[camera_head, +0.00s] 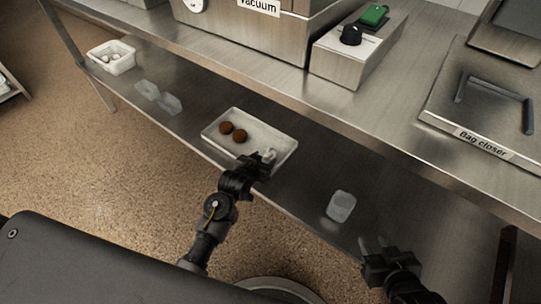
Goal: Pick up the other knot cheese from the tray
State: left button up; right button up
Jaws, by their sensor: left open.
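A pale tray (213,129) lies on the lower steel shelf in the middle of the view. Two brown round pieces (233,131) sit in its left half. A small whitish piece (269,153), perhaps the knot cheese, shows at the tray's near right part, right at my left gripper's fingertips. My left gripper (265,157) is open over the tray's near edge; its fingers partly hide the piece, and I cannot tell whether they touch it. My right gripper (376,243) is at the shelf's front edge, lower right, its fingers apart and empty.
A white container (122,62) with small pale items stands at the shelf's far left. Clear bags or packs (158,97) lie between it and the tray. A translucent block (341,206) lies right of the tray. The upper counter (390,120) overhangs the shelf behind.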

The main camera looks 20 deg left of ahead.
aim_at(269, 154)
pick_arm(q)
jog(key=b+x, duration=0.2)
jog(key=x, duration=0.3)
jog(key=shift+w, duration=0.15)
pick_arm(e)
jog(key=w+a+r+n+t+y, duration=0.1)
jog(key=w+a+r+t+y, duration=0.1)
jog(key=a+r+t+y, duration=0.1)
notch_tip(269, 154, up, 3)
jog(key=shift+w+a+r+t, duration=0.2)
jog(key=shift+a+t, duration=0.4)
jog(key=shift+a, duration=0.4)
pick_arm(q)
jog(key=shift+c, duration=0.4)
jog(key=c, duration=0.7)
jog(key=shift+o, duration=0.2)
jog(key=shift+r, duration=0.15)
pick_arm(e)
jog(key=shift+d, duration=0.1)
